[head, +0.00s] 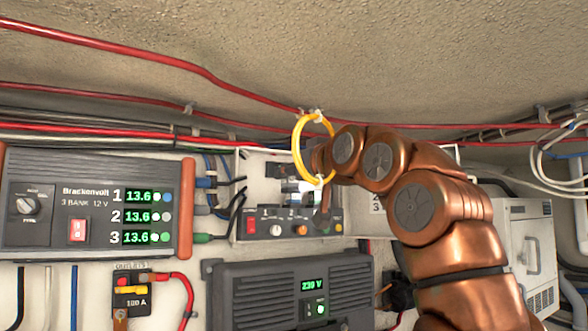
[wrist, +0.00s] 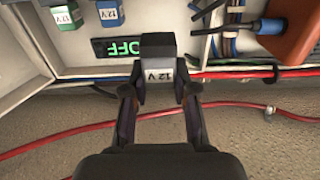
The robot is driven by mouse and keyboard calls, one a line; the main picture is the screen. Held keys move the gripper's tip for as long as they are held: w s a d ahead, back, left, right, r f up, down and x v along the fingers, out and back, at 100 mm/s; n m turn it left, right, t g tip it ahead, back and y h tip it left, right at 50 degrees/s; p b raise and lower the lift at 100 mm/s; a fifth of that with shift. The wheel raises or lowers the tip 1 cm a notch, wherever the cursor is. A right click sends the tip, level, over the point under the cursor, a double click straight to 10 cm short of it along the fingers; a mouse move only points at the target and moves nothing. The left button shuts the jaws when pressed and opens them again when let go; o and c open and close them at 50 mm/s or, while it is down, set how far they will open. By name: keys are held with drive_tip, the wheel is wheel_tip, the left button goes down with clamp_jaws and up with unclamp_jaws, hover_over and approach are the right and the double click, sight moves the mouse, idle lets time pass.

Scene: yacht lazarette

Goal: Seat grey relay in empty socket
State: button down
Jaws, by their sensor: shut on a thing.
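In the wrist view my gripper (wrist: 158,94) is shut on the grey relay (wrist: 157,48), a dark block with a white "12 V" label. The relay is held between the two fingertips, before the edge of an open white box. A green relay (wrist: 62,17) and a blue relay (wrist: 110,13) sit inside that box near the top edge. In the head view the white relay box (head: 243,165) is in the middle, with a numbered panel (head: 290,222) along its bottom. I cannot make out the empty socket in either view.
A yellow ring (head: 297,150) hangs in front of the box, close to my wrist. Red cables (head: 215,75) run above. A charger (head: 90,210) stands left, a dark 230 V unit (head: 255,295) below. A lit "OFF" display (wrist: 122,47) shows beside the held relay.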

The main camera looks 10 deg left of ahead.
sight(263, 182)
drive_tip(key=shift+f+p+x, duration=0.15)
drive_tip(key=shift+p+x, duration=1.3)
drive_tip(key=shift+x, duration=1.1)
drive_tip(key=shift+f+p+x, duration=0.2)
drive_tip(key=shift+p+x, duration=1.25)
drive_tip(key=shift+x, duration=1.05)
drive_tip(key=shift+f+b, duration=1.05)
drive_tip(key=c, duration=0.8)
unclamp_jaws()
drive_tip(key=shift+d+r, duration=0.1)
drive_tip(key=shift+r, duration=0.05)
drive_tip(key=shift+s+d+r, duration=0.15)
drive_tip(key=shift+s+r, duration=0.1)
drive_tip(key=shift+s, duration=0.05)
drive_tip(key=shift+s+d+r, duration=0.15)
drive_tip(key=shift+s+d, duration=0.05)
drive_tip(key=shift+s, duration=0.25)
drive_tip(key=shift+s+d, duration=0.1)
